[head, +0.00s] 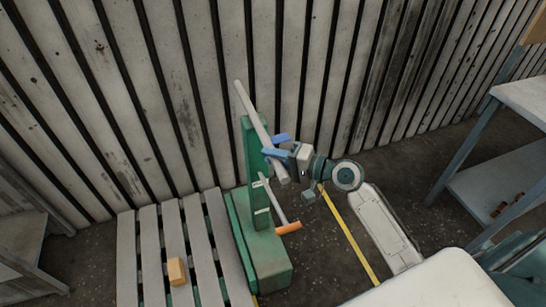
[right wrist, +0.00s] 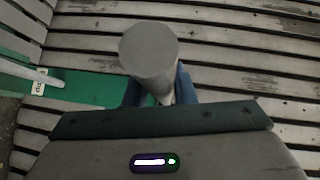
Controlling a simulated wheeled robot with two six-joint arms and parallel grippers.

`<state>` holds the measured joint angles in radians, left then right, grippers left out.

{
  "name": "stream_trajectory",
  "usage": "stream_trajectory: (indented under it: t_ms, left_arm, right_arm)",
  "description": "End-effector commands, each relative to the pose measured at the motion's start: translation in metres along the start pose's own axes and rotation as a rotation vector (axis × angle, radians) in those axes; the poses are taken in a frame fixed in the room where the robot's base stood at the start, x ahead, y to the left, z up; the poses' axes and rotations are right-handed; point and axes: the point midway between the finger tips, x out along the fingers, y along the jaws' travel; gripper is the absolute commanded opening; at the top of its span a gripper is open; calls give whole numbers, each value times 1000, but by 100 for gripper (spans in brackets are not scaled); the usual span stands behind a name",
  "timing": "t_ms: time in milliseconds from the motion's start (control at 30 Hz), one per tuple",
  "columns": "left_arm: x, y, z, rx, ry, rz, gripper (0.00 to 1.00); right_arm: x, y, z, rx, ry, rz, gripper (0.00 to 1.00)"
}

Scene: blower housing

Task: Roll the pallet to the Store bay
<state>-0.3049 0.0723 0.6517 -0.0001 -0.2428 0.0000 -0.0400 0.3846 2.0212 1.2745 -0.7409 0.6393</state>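The slatted grey pallet (head: 205,245) lies at the lower left of the head view, with a small orange-brown block (head: 177,271) on it. A green pallet truck (head: 262,245) with an upright mast stands at its right end; whether its forks are under the pallet is hidden. Its grey handle bar (head: 251,112) slants across the mast top; the bar's round end (right wrist: 149,48) shows in the right wrist view. My right gripper (head: 276,146) has its blue fingers on either side of this bar and appears closed on it. My left gripper is out of view.
A plank wall (head: 200,80) runs close behind the pallet and truck. A yellow floor line (head: 349,235) lies right of the truck. A grey workbench (head: 520,100) stands at the right, and a wooden rack (head: 25,225) at the left. An orange-tipped lever (head: 288,228) sticks out from the truck.

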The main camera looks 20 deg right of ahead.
Motion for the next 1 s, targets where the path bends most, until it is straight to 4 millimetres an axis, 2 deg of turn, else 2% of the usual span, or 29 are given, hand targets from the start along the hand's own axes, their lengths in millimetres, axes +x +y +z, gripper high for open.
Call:
stream_trajectory:
  t_ms: [33,133,433,567,1000]
  left_arm:
    - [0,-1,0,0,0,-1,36]
    - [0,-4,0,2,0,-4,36]
    - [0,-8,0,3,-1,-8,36]
    - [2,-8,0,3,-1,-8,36]
    - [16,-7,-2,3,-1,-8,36]
  right_arm:
    - [0,-1,-1,-1,4,-3,25]
    - [0,-1,-1,-1,3,-2,45]
    - [0,0,0,0,2,-1,45]
    - [-7,1,0,-4,1,1,45]
    - [-60,3,0,-4,-1,5,45]
